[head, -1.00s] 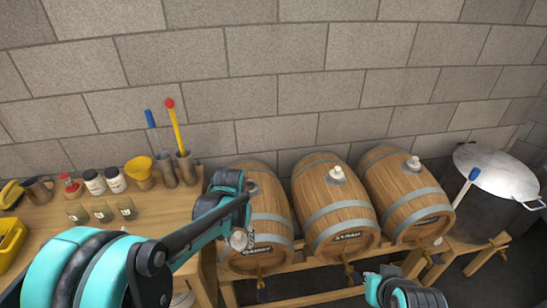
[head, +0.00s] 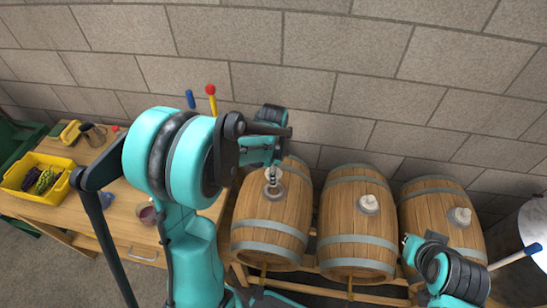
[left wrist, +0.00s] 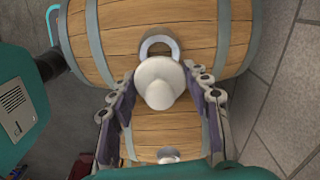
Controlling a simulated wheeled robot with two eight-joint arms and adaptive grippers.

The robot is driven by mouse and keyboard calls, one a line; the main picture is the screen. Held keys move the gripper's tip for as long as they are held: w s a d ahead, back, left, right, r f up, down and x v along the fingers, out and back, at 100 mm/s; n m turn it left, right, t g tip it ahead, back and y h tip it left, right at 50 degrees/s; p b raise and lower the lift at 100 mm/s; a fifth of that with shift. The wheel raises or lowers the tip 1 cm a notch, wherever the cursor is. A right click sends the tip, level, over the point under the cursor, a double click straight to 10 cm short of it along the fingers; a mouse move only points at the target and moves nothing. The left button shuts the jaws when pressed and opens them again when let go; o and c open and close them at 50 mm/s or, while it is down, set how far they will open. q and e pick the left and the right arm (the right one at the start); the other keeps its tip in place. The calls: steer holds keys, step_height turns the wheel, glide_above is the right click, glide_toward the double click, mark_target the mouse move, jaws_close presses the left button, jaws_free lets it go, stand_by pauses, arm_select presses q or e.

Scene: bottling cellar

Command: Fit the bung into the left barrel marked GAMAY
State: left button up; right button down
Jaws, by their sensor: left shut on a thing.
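The left barrel (head: 258,222) is a wooden cask with grey hoops; its name label is out of sight now. Its round metal collar (head: 277,192) shows on top. My left gripper (head: 272,178) is over that collar, shut on the pale bung (left wrist: 160,82). In the left wrist view the bung sits between the two fingers, and part of the collar (left wrist: 160,42) curves behind it. I cannot tell how far the bung is from the hole. My right gripper (head: 408,241) is low at the right, by the right barrel; its jaws are too small to read.
The middle barrel (head: 350,222) and right barrel (head: 425,205) have white bungs (head: 369,203) on top. A bench (head: 120,212) at left carries a yellow bin (head: 38,178). A stone wall is close behind. A steel pot (head: 538,225) stands at far right.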

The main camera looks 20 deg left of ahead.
arm_select(q)
steer(key=shift+d+f+b, duration=0.2)
steer(key=shift+f+b, duration=0.4)
steer(key=shift+f, duration=0.15)
step_height(320, 180, down, 5)
steer(key=b, duration=0.3)
steer(key=shift+a+b, duration=0.1)
steer(key=shift+b, duration=0.3)
stand_by(0.6)
steer(key=shift+f+b, duration=0.85)
steer(key=shift+b, duration=0.2)
stand_by(0.6)
steer(key=shift+s+f, duration=0.1)
steer(key=shift+s, duration=0.05)
steer(key=shift+s+f+b, duration=0.15)
steer(key=shift+f+b, duration=0.05)
steer(key=shift+b, duration=0.15)
steer(key=c, duration=0.3)
